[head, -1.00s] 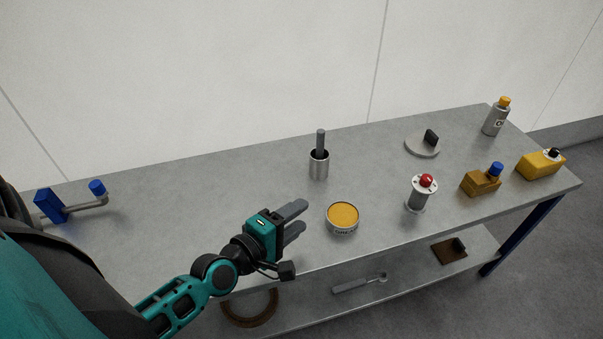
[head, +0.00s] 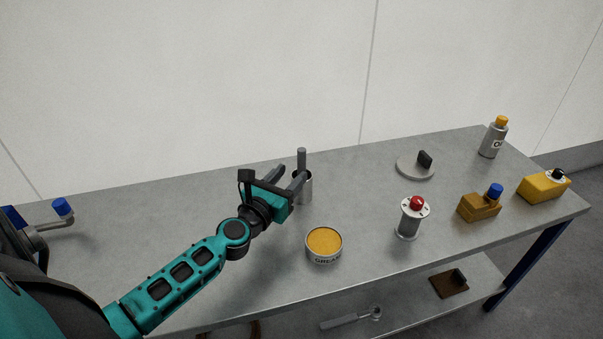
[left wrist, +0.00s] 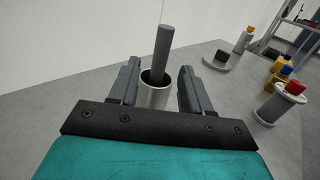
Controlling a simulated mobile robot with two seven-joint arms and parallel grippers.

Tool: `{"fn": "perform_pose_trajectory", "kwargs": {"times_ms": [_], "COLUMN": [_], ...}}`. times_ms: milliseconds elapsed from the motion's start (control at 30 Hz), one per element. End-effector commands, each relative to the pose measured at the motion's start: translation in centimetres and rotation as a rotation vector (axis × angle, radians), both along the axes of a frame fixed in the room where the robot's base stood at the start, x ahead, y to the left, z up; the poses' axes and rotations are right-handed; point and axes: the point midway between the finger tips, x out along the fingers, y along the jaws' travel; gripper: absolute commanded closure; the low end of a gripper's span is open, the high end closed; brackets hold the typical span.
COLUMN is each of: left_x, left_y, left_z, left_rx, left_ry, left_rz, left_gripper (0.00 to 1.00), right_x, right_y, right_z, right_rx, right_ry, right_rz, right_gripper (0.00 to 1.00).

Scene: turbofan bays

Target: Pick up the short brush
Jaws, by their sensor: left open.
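The short brush (head: 301,158) stands in a metal cup (head: 306,190) at the middle of the bench, only its grey handle showing above the rim. Its lower part is hidden in the cup. The handle also shows in the left wrist view (left wrist: 163,52), leaning slightly, with the cup (left wrist: 154,95) below it. My left gripper (head: 288,178) is open at the cup, its fingers pointing at it. In the left wrist view (left wrist: 157,85) the cup and handle appear between the two fingers or just beyond them; I cannot tell contact. My right gripper is out of view.
A yellow grease tin (head: 324,243) stands just right of my left arm. Further right are a red-topped grey post (head: 409,217), a brown block with blue knob (head: 478,206), a yellow box (head: 542,187), a round grey disc (head: 414,167) and a bottle (head: 493,139).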

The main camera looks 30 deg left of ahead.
Motion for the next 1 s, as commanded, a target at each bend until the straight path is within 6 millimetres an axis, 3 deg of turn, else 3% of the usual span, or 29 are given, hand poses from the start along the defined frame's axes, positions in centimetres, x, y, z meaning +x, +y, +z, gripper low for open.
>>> {"fn": "perform_pose_trajectory", "kwargs": {"times_ms": [267,600,900,1000], "left_x": [1.7,5.7,6.2,6.1], "left_y": [0.1,0.4,0.5,0.5], "left_z": [0.1,0.3,0.3,0.3], "left_rx": [0.001,0.002,0.001,0.001], "left_ry": [-0.001,-0.001,0.0,0.0], "left_rz": [-0.001,-0.001,-0.001,-0.001], "left_gripper": [0.52,0.52,0.52,0.59], "right_x": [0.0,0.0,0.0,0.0], "right_y": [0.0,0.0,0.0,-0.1], "right_z": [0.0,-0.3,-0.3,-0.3], "right_rx": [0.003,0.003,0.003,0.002], "right_ry": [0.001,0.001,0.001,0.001], "right_rz": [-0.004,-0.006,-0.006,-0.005], "right_gripper": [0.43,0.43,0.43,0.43]}}
